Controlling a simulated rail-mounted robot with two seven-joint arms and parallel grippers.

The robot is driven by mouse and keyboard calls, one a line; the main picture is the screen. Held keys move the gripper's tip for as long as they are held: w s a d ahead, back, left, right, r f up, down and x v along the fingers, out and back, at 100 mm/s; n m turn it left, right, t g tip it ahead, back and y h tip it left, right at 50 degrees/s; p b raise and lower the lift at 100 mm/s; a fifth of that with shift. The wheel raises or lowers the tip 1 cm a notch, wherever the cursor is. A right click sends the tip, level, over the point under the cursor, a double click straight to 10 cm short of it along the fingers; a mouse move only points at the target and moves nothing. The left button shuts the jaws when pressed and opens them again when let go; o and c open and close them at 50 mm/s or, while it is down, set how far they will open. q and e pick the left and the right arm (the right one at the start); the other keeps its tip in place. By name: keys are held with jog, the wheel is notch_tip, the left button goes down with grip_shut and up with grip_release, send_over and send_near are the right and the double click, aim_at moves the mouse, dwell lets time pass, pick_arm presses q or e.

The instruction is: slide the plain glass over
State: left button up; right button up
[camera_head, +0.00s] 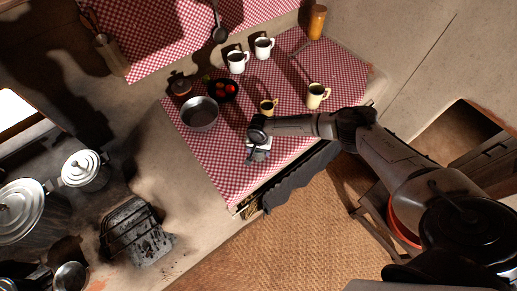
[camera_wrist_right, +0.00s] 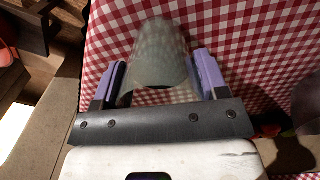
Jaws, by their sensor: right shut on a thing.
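The plain glass (camera_wrist_right: 160,50) shows in the right wrist view as a clear, greenish tumbler on the red-and-white checked cloth (camera_wrist_right: 255,45). My right gripper (camera_wrist_right: 160,84) is shut on it, with one purple-padded finger on each side. In the head view my right gripper (camera_head: 259,154) is low over the front part of the checked cloth (camera_head: 212,150), near the counter's front edge. I cannot make out the glass there; the gripper and wrist cover that spot. My left gripper is not in view.
A grey pan (camera_head: 200,114), a dark bowl (camera_head: 224,90) of red things and two white mugs (camera_head: 237,62) stand farther back. The cloth's front left is clear.

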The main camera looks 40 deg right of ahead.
jog(key=shift+s, duration=0.2)
jog(key=o, duration=1.1)
jog(key=shift+r, duration=0.1)
jog(key=shift+r, duration=0.3)
notch_tip(320, 180, up, 13)
jog(key=shift+p, duration=0.75)
